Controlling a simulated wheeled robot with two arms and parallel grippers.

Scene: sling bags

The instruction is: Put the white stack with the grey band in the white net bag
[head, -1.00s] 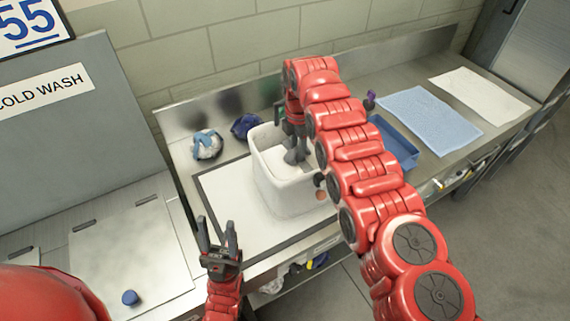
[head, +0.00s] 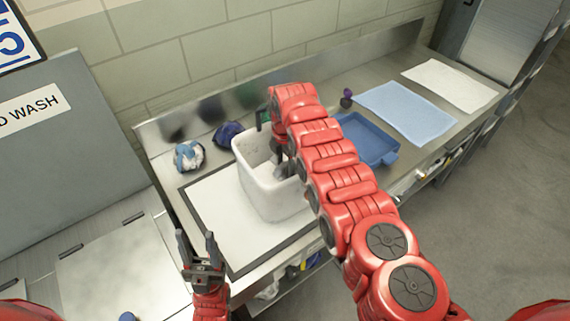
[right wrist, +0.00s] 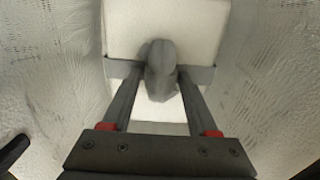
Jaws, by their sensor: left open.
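The white net bag (head: 268,200) stands open and upright on a dark-edged white mat (head: 225,240). Its mesh walls flank the right wrist view (right wrist: 55,90). The white stack (right wrist: 190,35) is inside the bag, with its grey band (right wrist: 202,75) across the top and a grey knot (right wrist: 160,85) in the middle. My right gripper (right wrist: 160,72) reaches down into the bag, its fingers shut on the knot. In the head view my arm hides part of the bag and stack. My left gripper (head: 197,250) is open and empty, left of the bag in the picture.
A blue-and-white bundle (head: 189,155) and a dark blue one (head: 227,133) lie behind the bag. A blue tray (head: 368,140), a blue towel (head: 407,112) and a white towel (head: 450,83) lie to its right. A purple-topped item (head: 346,97) stands at the back.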

